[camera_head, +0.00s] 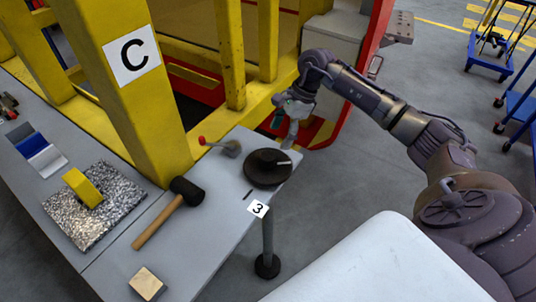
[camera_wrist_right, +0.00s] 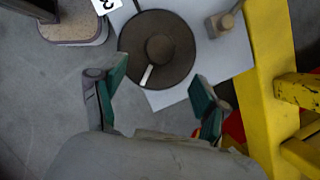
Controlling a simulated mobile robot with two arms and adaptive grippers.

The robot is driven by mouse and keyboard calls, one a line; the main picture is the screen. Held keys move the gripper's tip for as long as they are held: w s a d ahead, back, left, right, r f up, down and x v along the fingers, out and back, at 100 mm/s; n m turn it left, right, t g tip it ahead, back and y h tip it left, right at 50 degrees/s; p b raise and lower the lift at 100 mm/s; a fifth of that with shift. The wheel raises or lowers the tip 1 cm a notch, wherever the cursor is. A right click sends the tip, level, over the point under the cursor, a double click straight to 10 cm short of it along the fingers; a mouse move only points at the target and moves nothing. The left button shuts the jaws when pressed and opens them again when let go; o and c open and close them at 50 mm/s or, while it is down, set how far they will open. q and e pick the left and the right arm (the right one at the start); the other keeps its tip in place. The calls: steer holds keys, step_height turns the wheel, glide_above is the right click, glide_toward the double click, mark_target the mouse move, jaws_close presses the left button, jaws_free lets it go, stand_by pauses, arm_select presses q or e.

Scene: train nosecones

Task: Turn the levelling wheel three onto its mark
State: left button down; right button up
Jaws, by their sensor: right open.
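Levelling wheel three (camera_head: 262,173) is a dark round disc with a raised hub, lying flat at the table's right corner. A white stripe on it points right in the head view, away from the short dark mark (camera_head: 248,194) on the tabletop. The label "3" (camera_head: 258,209) is at the table edge near that mark. In the wrist view the wheel (camera_wrist_right: 135,45) shows its stripe pointing toward my gripper. My right gripper (camera_head: 291,136) is just beyond the wheel, apart from it. Its green-padded fingers (camera_wrist_right: 156,92) are spread and empty. My left gripper is out of view.
A black-headed mallet (camera_head: 160,220), a wooden block (camera_head: 147,284) and a grey speckled mat (camera_head: 75,215) with a yellow piece lie on the table. A red-tipped lever (camera_head: 202,140) is behind the wheel. The yellow post marked C (camera_head: 130,90) stands along the table's back.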

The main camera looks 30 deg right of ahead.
mark_target(269, 155)
steer(key=p+x, duration=0.2)
steer(key=x, duration=0.7)
steer(key=shift+a+r+p, duration=0.1)
steer(key=shift+p, duration=0.3)
steer(key=shift+a+f, duration=0.1)
steer(key=shift+f, duration=0.3)
steer(key=shift+c, duration=0.3)
jaws_close()
